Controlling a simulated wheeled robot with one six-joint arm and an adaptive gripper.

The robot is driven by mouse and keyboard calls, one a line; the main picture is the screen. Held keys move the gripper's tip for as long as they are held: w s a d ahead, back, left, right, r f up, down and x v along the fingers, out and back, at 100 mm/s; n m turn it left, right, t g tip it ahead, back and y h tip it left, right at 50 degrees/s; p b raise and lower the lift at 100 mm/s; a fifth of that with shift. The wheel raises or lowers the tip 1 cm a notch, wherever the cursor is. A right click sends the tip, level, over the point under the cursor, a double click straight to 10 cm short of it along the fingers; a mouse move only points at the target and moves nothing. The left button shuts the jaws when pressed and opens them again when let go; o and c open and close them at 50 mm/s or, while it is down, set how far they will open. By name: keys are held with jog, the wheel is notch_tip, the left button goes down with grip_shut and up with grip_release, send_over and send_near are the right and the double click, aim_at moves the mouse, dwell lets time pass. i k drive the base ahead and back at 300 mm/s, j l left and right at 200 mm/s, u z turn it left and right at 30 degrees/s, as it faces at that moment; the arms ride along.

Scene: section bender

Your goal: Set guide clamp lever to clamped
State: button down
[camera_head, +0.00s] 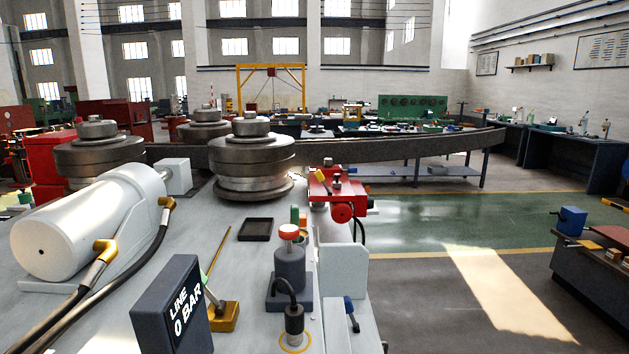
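No part is labelled as the guide clamp lever, so I cannot tell for sure which one it is. A red block assembly (338,186), perhaps the guide, sits at the right edge of the bender bed beside the rolls. It has small dark knobs on top and a red round end. A short blue-handled lever (350,308) hangs on the side of a light grey block (343,270) at the front right. I cannot read a clamped position on any. My gripper is out of view.
A white cylinder (92,225) with hoses fills the left. A red-topped post (289,262) stands near the front. Green floor is clear at right.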

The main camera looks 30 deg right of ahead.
aim_at(318, 174)
jog(key=k+l, duration=0.1)
jog(key=l, duration=0.3)
jog(key=k+l, duration=0.1)
jog(key=l, duration=0.3)
jog(key=k+l, duration=0.1)
jog(key=l, duration=0.3)
jog(key=k+l+u, duration=0.1)
jog(key=l, duration=0.3)
jog(key=k+l, duration=0.1)
jog(key=l, duration=0.25)
jog(key=k+l, duration=0.1)
jog(key=l, duration=0.3)
